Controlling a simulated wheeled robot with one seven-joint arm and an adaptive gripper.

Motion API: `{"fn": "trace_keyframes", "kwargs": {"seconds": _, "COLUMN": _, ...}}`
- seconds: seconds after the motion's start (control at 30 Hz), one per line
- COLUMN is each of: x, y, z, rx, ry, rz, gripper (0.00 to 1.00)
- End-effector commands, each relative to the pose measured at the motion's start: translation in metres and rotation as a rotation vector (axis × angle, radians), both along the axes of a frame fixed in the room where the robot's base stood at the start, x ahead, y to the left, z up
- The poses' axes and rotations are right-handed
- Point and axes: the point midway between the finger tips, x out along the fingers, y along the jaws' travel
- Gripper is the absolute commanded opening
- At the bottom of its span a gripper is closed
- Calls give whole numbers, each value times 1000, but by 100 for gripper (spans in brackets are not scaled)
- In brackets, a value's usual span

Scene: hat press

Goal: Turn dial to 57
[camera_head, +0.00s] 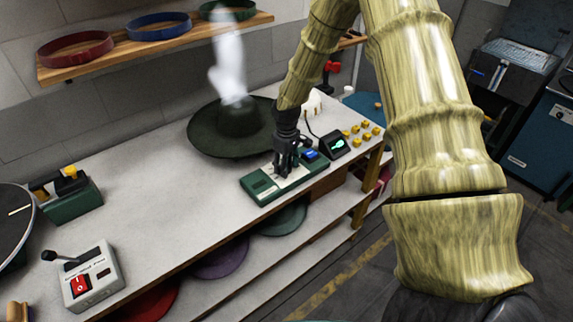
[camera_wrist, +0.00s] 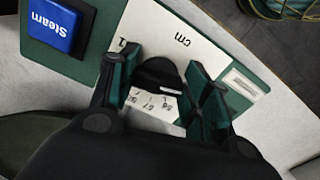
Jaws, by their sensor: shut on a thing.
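The dial (camera_wrist: 157,74) is a dark knob on a white scale plate marked "cm" (camera_wrist: 180,38), set in a green control panel (camera_head: 258,187). In the wrist view my gripper (camera_wrist: 163,82) has one finger on each side of the dial and is shut on it. Numbers on the scale show below the dial; 57 seems to be among them, with 58 to one side and 56 to the other. The panel and my gripper (camera_head: 284,170) also show in the head view, where the dial is hidden by the fingers.
A blue "Steam" button (camera_wrist: 52,24) sits beside the scale. Behind the panel a dark green hat (camera_head: 215,143) stands under white steam (camera_head: 228,65). A red-switch box (camera_head: 92,277) stands front left; the bench between is clear.

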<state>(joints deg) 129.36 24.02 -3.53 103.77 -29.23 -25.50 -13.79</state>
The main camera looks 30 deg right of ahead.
Motion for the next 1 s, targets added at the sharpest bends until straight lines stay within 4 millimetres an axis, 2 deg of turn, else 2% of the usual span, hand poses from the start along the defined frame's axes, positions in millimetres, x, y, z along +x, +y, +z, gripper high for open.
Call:
{"fn": "trace_keyframes", "kwargs": {"seconds": 0.37, "x": 1, "y": 0, "z": 0, "rx": -3, "ry": -2, "rz": -124, "gripper": 24}}
{"fn": "trace_keyframes", "kwargs": {"seconds": 1.0, "x": 2, "y": 3, "z": 1, "rx": -2, "ry": -4, "rz": -705, "gripper": 24}}
